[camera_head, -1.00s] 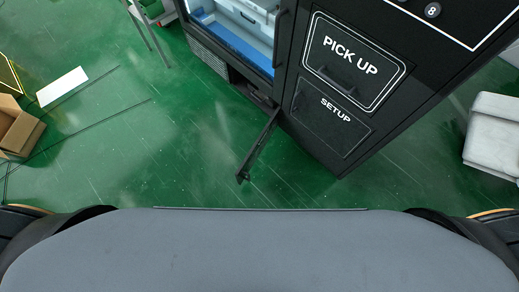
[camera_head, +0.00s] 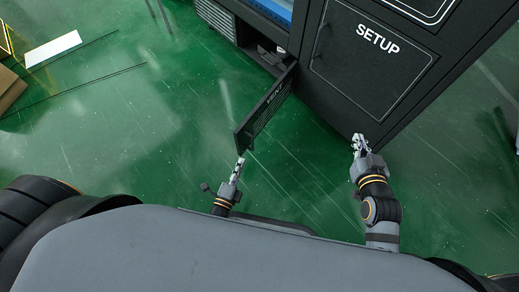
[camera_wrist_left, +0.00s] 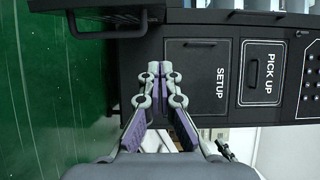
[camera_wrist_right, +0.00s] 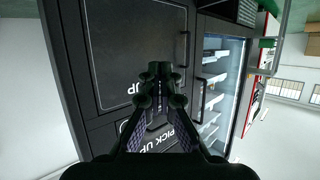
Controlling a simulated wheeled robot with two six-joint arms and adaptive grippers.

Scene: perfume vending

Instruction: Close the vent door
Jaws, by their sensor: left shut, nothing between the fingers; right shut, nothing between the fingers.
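The vent door (camera_head: 265,108) is a dark slatted panel at the foot of the black vending machine. It stands open, swung out from the opening (camera_head: 268,58) toward me. My left gripper (camera_head: 238,165) is shut and empty, just in front of the door's free end in the head view; I cannot tell if they touch. My right gripper (camera_head: 358,142) is shut and empty, to the right of the door, near the machine's lower front corner. Both also show closed in their wrist views, left (camera_wrist_left: 153,70) and right (camera_wrist_right: 160,70).
The SETUP panel (camera_head: 372,58) is closed, right of the opening. The PICK UP panel (camera_wrist_left: 262,73) sits beside it in the left wrist view. The green floor (camera_head: 150,130) left of the door is clear. A cardboard box (camera_head: 8,90) lies at the far left.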

